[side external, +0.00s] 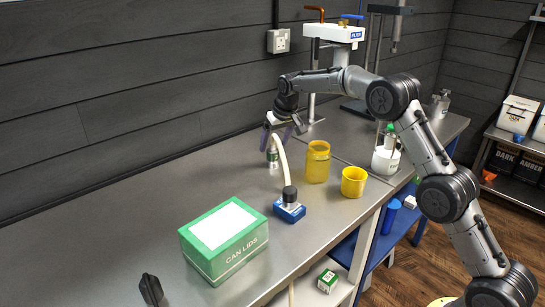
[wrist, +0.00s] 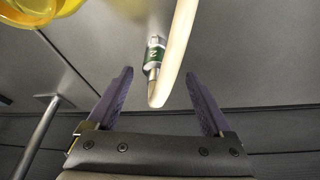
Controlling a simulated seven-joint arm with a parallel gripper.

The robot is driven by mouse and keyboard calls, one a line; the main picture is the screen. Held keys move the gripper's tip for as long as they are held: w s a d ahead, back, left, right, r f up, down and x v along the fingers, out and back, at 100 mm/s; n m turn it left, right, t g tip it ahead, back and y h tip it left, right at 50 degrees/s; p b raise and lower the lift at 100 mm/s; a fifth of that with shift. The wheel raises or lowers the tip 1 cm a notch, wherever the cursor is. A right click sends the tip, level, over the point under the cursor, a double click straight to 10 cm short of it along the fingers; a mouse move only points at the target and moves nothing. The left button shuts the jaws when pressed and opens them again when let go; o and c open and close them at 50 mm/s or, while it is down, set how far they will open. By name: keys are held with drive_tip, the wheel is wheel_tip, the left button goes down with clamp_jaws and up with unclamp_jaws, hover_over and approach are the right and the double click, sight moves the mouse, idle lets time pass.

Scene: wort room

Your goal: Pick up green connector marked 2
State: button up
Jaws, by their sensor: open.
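The green connector marked 2 (wrist: 153,55) has a metal end and a green band with a white 2. In the wrist view it lies ahead of the space between my fingertips, beside a cream hose (wrist: 180,42). In the side view the connector (side external: 273,156) stands on the bench, partly hidden behind the hose (side external: 283,160). My gripper (side external: 282,135) is above it, pointing down. In the wrist view my gripper (wrist: 160,80) has its two purple fingers spread wide, with nothing held between them.
The hose runs near a blue pump-like block (side external: 290,211) with a black top. A green-and-white box (side external: 222,243) is at the front.

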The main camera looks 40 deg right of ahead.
sight(274, 148)
drive_tip(key=shift+d+x, duration=0.15)
drive_tip(key=shift+x, duration=1.45)
drive_tip(key=shift+d+x, duration=0.15)
drive_tip(key=shift+x, duration=1.4)
drive_tip(key=shift+r, duration=0.1)
clamp_jaws()
